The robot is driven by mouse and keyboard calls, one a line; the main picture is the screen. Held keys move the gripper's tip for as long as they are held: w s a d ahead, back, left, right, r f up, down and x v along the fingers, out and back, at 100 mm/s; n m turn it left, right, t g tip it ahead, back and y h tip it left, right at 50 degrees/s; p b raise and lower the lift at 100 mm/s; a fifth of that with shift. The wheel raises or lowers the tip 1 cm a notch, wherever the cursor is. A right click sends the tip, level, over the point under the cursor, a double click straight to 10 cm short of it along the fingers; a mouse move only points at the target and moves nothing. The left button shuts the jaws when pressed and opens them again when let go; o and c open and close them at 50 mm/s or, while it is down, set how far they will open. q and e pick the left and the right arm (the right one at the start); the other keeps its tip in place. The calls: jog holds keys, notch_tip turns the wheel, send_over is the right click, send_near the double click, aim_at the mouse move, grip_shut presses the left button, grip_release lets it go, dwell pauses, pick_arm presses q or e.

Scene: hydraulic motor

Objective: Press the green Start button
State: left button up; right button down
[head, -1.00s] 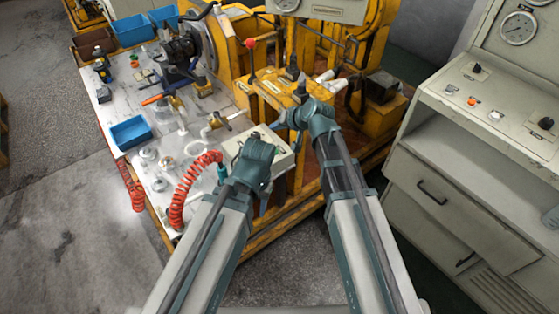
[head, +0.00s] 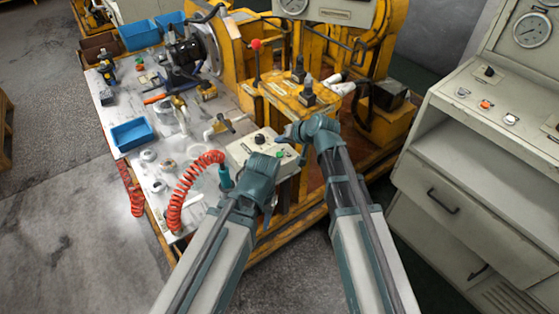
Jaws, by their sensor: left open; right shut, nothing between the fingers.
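A pale control box (head: 240,150) sits at the front right corner of the workbench. It has a black knob and a small green button (head: 279,154) on its top. My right gripper (head: 283,138) is shut and empty, pointing left over the box's right rear edge. Its tip appears just above the green button in the picture; its height over the box cannot be told. My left gripper (head: 269,200) is open, lower and in front of the box, with its fingers largely hidden. My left wrist covers part of the box's front edge.
A coiled red hose (head: 180,192) stands left of my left arm. The bench (head: 110,120) holds blue bins (head: 132,134) and small parts. Yellow machinery (head: 285,95) with a red-knobbed lever is behind. A grey console (head: 465,125) stands at the right.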

pick_arm(q)
jog(key=shift+f+b, duration=1.2)
jog(key=shift+f, duration=0.55)
pick_arm(e)
jog(key=shift+f, duration=1.8)
pick_arm(q)
jog(key=shift+f, duration=0.15)
pick_arm(e)
jog(key=shift+f, duration=0.1)
pick_arm(q)
jog(key=shift+f+b, duration=0.25)
jog(key=shift+b, duration=0.15)
pick_arm(e)
jog(key=shift+f, duration=0.3)
pick_arm(q)
jog(key=shift+f+b, duration=0.35)
jog(key=shift+b, duration=0.05)
pick_arm(e)
jog(key=shift+f, duration=0.35)
pick_arm(q)
jog(key=shift+r, duration=0.1)
pick_arm(e)
jog(key=shift+r, duration=0.1)
pick_arm(q)
jog(key=shift+r+p, duration=0.7)
jog(key=shift+p, duration=0.15)
pick_arm(e)
jog(key=shift+r, duration=0.7)
